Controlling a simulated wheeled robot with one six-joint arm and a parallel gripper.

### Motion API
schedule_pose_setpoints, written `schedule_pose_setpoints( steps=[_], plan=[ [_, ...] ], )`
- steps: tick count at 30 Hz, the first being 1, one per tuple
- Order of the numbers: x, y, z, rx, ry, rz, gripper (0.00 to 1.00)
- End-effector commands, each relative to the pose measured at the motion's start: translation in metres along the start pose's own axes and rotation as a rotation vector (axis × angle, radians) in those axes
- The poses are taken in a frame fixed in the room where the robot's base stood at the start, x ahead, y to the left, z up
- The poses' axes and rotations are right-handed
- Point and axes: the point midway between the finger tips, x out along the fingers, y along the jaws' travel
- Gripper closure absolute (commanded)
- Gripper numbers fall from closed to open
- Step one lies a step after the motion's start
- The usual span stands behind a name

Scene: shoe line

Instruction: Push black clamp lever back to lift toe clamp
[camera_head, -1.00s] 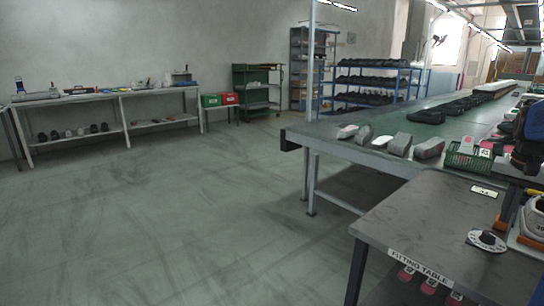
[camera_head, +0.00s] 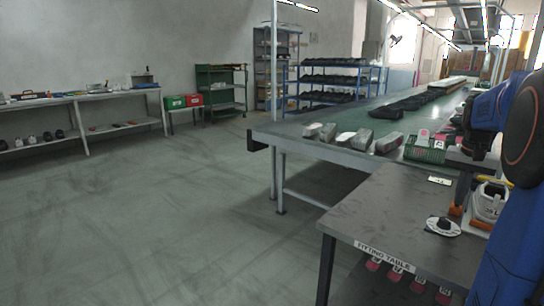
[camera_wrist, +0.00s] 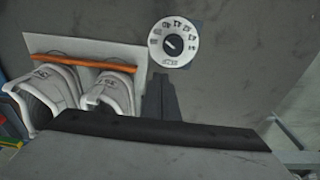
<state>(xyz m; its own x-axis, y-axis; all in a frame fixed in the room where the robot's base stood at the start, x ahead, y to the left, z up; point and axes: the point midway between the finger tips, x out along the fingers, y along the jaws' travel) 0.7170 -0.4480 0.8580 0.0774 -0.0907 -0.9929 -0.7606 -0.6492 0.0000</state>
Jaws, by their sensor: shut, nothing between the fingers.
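In the wrist view, two white-grey shoes (camera_wrist: 112,92) stand side by side at the left on a pale plate. An orange bar (camera_wrist: 85,62) lies across them. My gripper (camera_wrist: 161,78) is shut and empty, its dark fingers beside the bar's right end and just below a round numbered dial (camera_wrist: 173,42). In the head view, the gripper (camera_head: 462,198) hangs low over the fitting table, left of the shoe (camera_head: 489,202); the dial (camera_head: 442,226) lies in front. I cannot make out the black clamp lever or tell whether the gripper touches anything.
The fitting table's (camera_head: 385,215) left part is bare. Behind it, a long green-topped line (camera_head: 330,125) carries shoes and a green basket (camera_head: 424,150). Open floor (camera_head: 170,220) lies to the left.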

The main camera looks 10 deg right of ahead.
Motion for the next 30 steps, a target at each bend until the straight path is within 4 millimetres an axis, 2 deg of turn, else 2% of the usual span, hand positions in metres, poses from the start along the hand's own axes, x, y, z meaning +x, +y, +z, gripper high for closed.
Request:
schedule_pose_setpoints(
  steps=[18,30],
  plan=[
    [0.0,0.0,0.0,0.0,0.0,0.0,1.0],
    [-0.002,0.0,0.013,0.0,0.001,0.0,1.0]
  ],
)
